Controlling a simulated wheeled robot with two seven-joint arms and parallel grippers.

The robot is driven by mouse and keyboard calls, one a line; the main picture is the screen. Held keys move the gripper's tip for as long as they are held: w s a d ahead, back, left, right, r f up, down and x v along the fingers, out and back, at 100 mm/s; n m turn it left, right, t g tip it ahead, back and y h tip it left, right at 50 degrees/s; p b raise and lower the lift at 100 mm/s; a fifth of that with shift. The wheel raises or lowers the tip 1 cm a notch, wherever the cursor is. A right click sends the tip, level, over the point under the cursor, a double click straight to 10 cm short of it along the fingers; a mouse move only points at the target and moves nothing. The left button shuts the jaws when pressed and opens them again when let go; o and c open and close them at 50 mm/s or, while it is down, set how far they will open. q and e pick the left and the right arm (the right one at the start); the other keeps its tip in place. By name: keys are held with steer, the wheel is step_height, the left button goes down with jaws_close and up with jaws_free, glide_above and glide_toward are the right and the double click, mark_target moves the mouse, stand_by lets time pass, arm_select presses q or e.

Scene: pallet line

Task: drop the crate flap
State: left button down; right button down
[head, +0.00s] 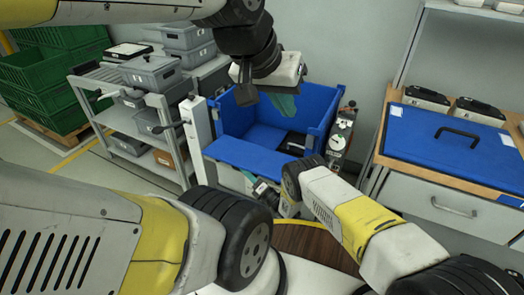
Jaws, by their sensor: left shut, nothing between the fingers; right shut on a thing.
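The blue crate (318,113) stands open-topped in the middle of the head view. Its front flap (240,156) is the blue panel on the near side, tilted outward toward me below the crate's opening. My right gripper (264,189) is at the near lower edge of the flap, shut on it; my own arm partly hides the grip. My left gripper (285,104) is shut and empty, above the crate's opening with its teal fingers pointing down.
A grey post (197,135) stands just left of the crate, and a device with dials (340,135) stands at its right. A shelf cart with grey bins (150,73) and green crates (55,80) are at left.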

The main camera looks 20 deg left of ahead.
steer(key=shift+w+f+n+y, duration=0.1)
steer(key=shift+f+n+y, duration=0.2)
steer(key=shift+f+n, duration=0.3)
steer(key=c, duration=1.7)
jaws_free()
steer(key=shift+r, duration=0.1)
steer(key=v, duration=0.8)
